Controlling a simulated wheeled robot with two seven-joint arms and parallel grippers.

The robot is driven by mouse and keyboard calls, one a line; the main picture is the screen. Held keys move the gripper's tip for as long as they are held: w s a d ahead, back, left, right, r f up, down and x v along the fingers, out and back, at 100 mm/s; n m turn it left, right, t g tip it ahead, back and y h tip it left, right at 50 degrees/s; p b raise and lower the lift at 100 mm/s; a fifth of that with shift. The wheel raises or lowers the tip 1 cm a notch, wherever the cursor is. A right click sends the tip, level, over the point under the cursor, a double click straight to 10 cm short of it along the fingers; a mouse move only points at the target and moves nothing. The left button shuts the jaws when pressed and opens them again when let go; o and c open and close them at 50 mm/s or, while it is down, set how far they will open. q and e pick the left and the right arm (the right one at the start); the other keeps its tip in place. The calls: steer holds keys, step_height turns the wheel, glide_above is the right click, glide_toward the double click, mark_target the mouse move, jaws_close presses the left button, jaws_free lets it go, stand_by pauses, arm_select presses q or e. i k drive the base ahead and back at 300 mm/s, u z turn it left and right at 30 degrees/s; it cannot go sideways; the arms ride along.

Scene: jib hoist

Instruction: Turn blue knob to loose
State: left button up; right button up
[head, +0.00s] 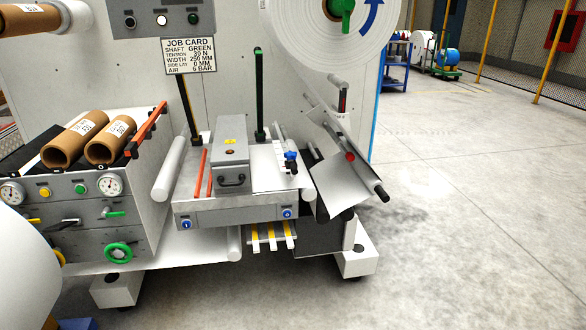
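A small blue knob (291,156) with a dark lower part stands near the right end of the grey machine table (258,185), beside a white strip with marks. Its setting is too small to read. Two round blue-faced fittings are on the table's front face, one at the left (187,224) and one at the right (287,213). I cannot tell whether these also turn. Neither of my grippers is in view.
A grey lidded box (231,158) with a black handle and two red bars stand left of the knob. A tilted white web (342,180) with rollers hangs to the right. A job card (189,55) hangs above. Open floor (470,220) lies at the right.

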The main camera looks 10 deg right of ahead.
mark_target(291, 156)
steer(key=k, duration=1.3)
steer(key=z, duration=0.8)
steer(key=i, duration=1)
steer(key=z, duration=0.5)
steer(key=i, duration=1.15)
steer(key=u, duration=0.35)
